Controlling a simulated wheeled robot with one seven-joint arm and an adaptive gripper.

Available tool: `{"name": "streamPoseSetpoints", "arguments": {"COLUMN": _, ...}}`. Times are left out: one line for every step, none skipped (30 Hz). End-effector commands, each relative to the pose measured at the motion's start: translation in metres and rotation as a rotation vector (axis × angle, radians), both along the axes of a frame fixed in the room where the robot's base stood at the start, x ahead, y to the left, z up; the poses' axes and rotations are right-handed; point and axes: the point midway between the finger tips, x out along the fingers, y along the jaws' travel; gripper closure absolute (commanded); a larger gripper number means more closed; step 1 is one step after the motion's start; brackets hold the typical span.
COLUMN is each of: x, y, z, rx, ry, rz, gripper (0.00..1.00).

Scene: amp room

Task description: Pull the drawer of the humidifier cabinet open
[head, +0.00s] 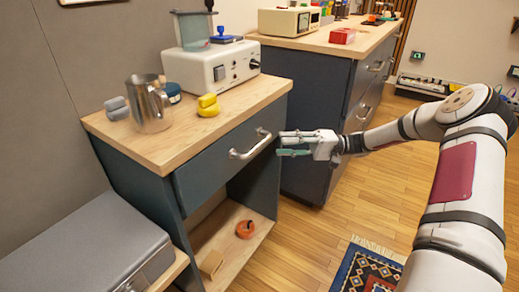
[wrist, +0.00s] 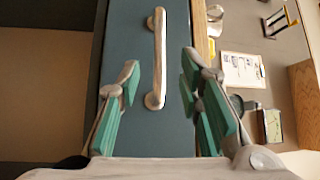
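The humidifier cabinet is a dark teal cabinet with a light wooden top (head: 160,150). Its drawer (head: 200,178) looks shut, and the drawer front also shows in the wrist view (wrist: 175,130). A pale metal bar handle (head: 250,145) is on the drawer front; in the wrist view the handle (wrist: 157,60) lies between and ahead of my fingertips. My gripper (head: 280,145) is open and empty, just right of the handle in the head view. Its green-padded fingers (wrist: 160,72) are spread to either side of the handle. No contact with the handle shows.
A white device (head: 212,68), a metal pitcher (head: 150,103) and a yellow item (head: 208,105) stand on the top. An open shelf (head: 225,245) below holds small items. Another dark cabinet (head: 305,105) stands behind right. Wooden floor in front is clear, with a patterned rug (head: 365,270).

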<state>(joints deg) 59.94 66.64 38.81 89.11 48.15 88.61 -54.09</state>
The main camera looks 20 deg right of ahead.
Motion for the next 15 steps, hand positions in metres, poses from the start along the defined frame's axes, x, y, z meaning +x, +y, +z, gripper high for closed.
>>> {"name": "streamPoseSetpoints", "arguments": {"x": 0.001, "y": 0.011, "z": 0.000, "rx": 0.000, "ry": 0.000, "rz": 0.003, "gripper": 0.67}}
{"name": "streamPoseSetpoints", "arguments": {"x": 0.002, "y": 0.017, "z": 0.001, "rx": -0.001, "ry": -0.001, "rz": 0.004, "gripper": 0.67}}
{"name": "streamPoseSetpoints", "arguments": {"x": 0.002, "y": 0.024, "z": 0.002, "rx": 0.000, "ry": 0.000, "rz": 0.003, "gripper": 0.67}}
{"name": "streamPoseSetpoints", "arguments": {"x": 0.003, "y": 0.030, "z": 0.002, "rx": -0.001, "ry": 0.001, "rz": 0.003, "gripper": 0.67}}
{"name": "streamPoseSetpoints", "arguments": {"x": 0.004, "y": 0.036, "z": 0.003, "rx": 0.000, "ry": 0.001, "rz": 0.004, "gripper": 0.67}}
{"name": "streamPoseSetpoints", "arguments": {"x": 0.005, "y": 0.043, "z": 0.004, "rx": -0.001, "ry": 0.000, "rz": 0.003, "gripper": 0.67}}
{"name": "streamPoseSetpoints", "arguments": {"x": 0.006, "y": 0.048, "z": 0.005, "rx": -0.001, "ry": 0.000, "rz": 0.003, "gripper": 0.67}}
{"name": "streamPoseSetpoints", "arguments": {"x": 0.006, "y": 0.052, "z": 0.006, "rx": 0.000, "ry": 0.001, "rz": 0.003, "gripper": 0.67}}
{"name": "streamPoseSetpoints", "arguments": {"x": 0.007, "y": 0.058, "z": 0.006, "rx": -0.001, "ry": 0.001, "rz": 0.003, "gripper": 0.67}}
{"name": "streamPoseSetpoints", "arguments": {"x": 0.007, "y": 0.062, "z": 0.007, "rx": -0.002, "ry": 0.000, "rz": 0.002, "gripper": 0.67}}
{"name": "streamPoseSetpoints", "arguments": {"x": 0.008, "y": 0.065, "z": 0.008, "rx": -0.001, "ry": 0.000, "rz": 0.002, "gripper": 0.67}}
{"name": "streamPoseSetpoints", "arguments": {"x": 0.008, "y": 0.069, "z": 0.008, "rx": 0.000, "ry": 0.000, "rz": 0.002, "gripper": 0.67}}
{"name": "streamPoseSetpoints", "arguments": {"x": 0.009, "y": 0.072, "z": 0.009, "rx": -0.001, "ry": 0.000, "rz": 0.002, "gripper": 0.67}}
{"name": "streamPoseSetpoints", "arguments": {"x": 0.009, "y": 0.074, "z": 0.009, "rx": -0.002, "ry": -0.001, "rz": 0.001, "gripper": 0.67}}
{"name": "streamPoseSetpoints", "arguments": {"x": 0.010, "y": 0.077, "z": 0.010, "rx": -0.002, "ry": -0.001, "rz": 0.001, "gripper": 0.67}}
